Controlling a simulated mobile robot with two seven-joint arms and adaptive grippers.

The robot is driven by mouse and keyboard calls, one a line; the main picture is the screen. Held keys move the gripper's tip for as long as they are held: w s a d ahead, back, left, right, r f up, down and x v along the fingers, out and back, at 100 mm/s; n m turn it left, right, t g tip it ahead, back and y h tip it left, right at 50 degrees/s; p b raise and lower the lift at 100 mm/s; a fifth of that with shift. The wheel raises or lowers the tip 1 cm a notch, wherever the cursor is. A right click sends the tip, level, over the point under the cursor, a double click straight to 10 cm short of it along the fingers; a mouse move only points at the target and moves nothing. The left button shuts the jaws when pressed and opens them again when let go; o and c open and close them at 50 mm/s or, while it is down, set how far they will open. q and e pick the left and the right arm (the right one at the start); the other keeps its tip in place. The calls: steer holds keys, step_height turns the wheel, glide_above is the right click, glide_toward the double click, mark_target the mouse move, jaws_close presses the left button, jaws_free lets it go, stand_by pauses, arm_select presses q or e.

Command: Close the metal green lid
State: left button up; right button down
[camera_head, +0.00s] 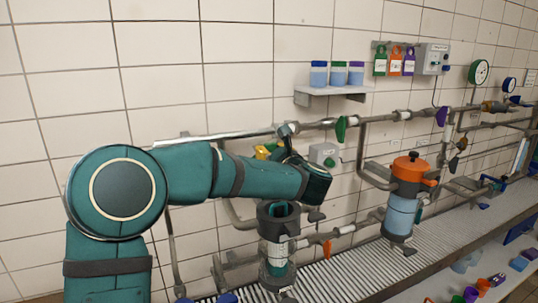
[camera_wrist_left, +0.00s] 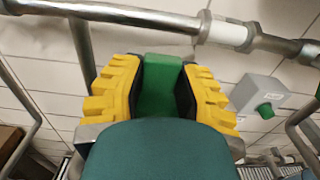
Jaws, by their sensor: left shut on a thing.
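My left gripper (camera_head: 268,151) is partly hidden behind my own wrist in the head view, above and behind an open upright canister (camera_head: 279,211) with a dark rim. In the left wrist view its two yellow fingers with dark pads (camera_wrist_left: 162,88) are shut on a green piece (camera_wrist_left: 163,85). I cannot tell whether this piece is part of the green lid. No whole green lid shows in either view. My right gripper is not in view.
A second canister with an orange lid (camera_head: 415,170) stands to the right. Pipes (camera_head: 410,115) run along the tiled wall behind, with a grey box with a green knob (camera_head: 324,155). A wall shelf (camera_head: 330,91) holds small containers. A ribbed metal ledge (camera_head: 345,268) lies below.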

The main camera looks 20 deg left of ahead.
arm_select(q)
steer(key=shift+s+d, duration=0.25)
steer(key=s+d+b, duration=0.1)
steer(key=s+d+f+b, duration=0.1)
steer(key=b, duration=0.1)
steer(key=s+d+b, duration=0.1)
steer(key=d+b, duration=0.1)
steer(key=shift+s+f, duration=0.25)
steer(key=shift+f, duration=0.05)
stand_by(0.6)
